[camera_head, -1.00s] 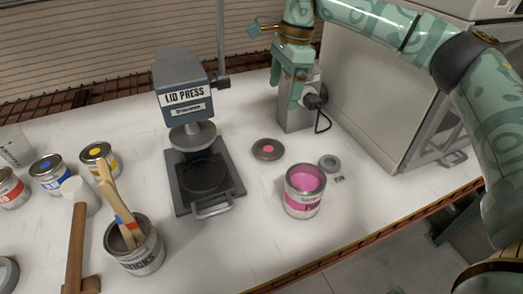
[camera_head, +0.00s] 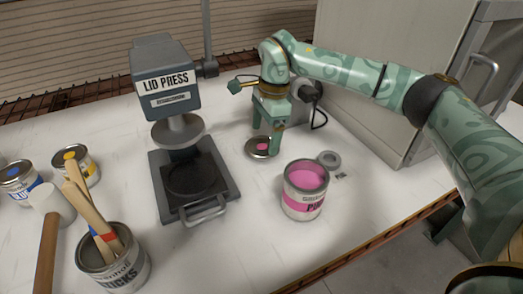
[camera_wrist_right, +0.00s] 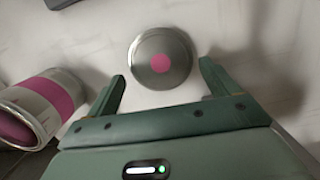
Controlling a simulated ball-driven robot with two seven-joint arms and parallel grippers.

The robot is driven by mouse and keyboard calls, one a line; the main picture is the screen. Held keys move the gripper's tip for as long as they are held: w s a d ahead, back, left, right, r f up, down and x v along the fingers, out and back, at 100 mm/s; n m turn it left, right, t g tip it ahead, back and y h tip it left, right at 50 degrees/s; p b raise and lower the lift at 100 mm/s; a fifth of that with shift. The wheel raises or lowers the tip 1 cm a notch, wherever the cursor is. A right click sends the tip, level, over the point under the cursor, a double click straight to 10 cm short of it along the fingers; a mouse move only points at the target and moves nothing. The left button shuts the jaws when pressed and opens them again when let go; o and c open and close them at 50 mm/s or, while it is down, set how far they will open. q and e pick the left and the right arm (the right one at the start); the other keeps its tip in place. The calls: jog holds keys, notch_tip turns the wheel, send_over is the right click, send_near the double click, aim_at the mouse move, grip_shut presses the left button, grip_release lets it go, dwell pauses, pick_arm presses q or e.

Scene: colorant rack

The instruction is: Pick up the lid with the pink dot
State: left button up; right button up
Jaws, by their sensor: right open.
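The lid with the pink dot (camera_head: 257,147) is a round grey metal lid lying flat on the white table, between the lid press and the open can of pink paint (camera_head: 304,189). My right gripper (camera_head: 266,138) is open and low over the lid, pointing down, and hides part of its right side. In the right wrist view the lid (camera_wrist_right: 148,49) lies just ahead of and between the two spread fingers (camera_wrist_right: 161,72). I cannot tell whether a finger touches it. My left gripper is out of view.
The lid press (camera_head: 168,100) stands left of the lid. A grey ring (camera_head: 329,159) lies behind the pink can. A grey cabinet (camera_head: 385,80) stands right. Stick can (camera_head: 112,262), mallet (camera_head: 47,235) and paint cans (camera_head: 75,165) are at left.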

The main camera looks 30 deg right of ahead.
aim_at(262, 147)
jog(key=f, duration=0.3)
jog(key=shift+w+a+f+b, duration=0.1)
jog(key=shift+a+f+b, duration=0.1)
jog(key=shift+b, duration=0.1)
jog(key=shift+r, duration=0.15)
jog(key=shift+c, duration=1)
jog(key=c, duration=0.4)
